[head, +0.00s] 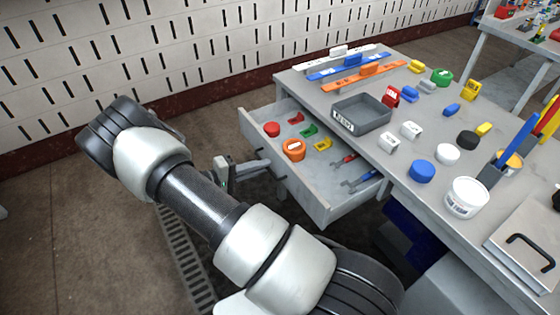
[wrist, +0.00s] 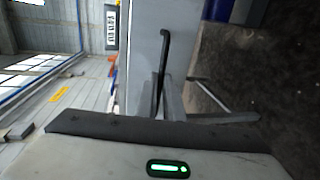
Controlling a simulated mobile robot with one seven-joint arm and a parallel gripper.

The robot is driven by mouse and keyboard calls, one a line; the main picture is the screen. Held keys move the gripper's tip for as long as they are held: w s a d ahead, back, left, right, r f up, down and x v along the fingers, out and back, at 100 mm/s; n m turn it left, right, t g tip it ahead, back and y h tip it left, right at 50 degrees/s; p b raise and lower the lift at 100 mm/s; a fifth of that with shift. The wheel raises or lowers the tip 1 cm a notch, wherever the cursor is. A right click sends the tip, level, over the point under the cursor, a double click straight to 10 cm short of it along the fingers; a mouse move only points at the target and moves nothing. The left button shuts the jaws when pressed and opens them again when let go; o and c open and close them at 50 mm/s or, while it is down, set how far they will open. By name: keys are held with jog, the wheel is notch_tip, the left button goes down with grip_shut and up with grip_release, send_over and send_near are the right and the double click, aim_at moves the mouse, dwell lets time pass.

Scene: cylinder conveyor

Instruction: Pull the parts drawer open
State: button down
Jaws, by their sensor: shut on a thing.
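The parts drawer (head: 312,196) is pulled out from the grey workbench, and its inside shows in the head view. It holds a red round part (head: 271,129), an orange round part (head: 293,149), small coloured pieces and tools with red and blue handles. My gripper (head: 266,167) is at the drawer front, shut on the black handle (head: 259,151). The handle also shows in the wrist view (wrist: 163,52), upright against the grey front (wrist: 145,40), with its lower part between my fingers. The finger contact is partly hidden in the head view.
The workbench top (head: 335,165) carries a grey tray (head: 362,122), several coloured parts, a white tub (head: 466,197) and a metal box (head: 530,245). A perforated wall (head: 150,50) stands behind. Bare floor (head: 60,230) lies left of the drawer.

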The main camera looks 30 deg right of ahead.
jog(key=shift+f+b+v, duration=0.15)
jog(key=shift+f+v, duration=0.05)
jog(key=shift+v, duration=0.7)
jog(key=shift+f+b+v, duration=0.15)
jog(key=shift+b+v, duration=0.05)
jog(key=shift+v, duration=0.65)
jog(key=shift+f+b+v, duration=0.15)
jog(key=shift+f+v, duration=0.05)
jog(key=shift+v, duration=0.7)
jog(key=shift+s+a, duration=0.1)
jog(key=c, duration=1.9)
grip_release()
jog(key=p+v, duration=0.1)
jog(key=v, duration=1.6)
jog(key=shift+s+a, duration=0.1)
jog(key=shift+a, duration=0.1)
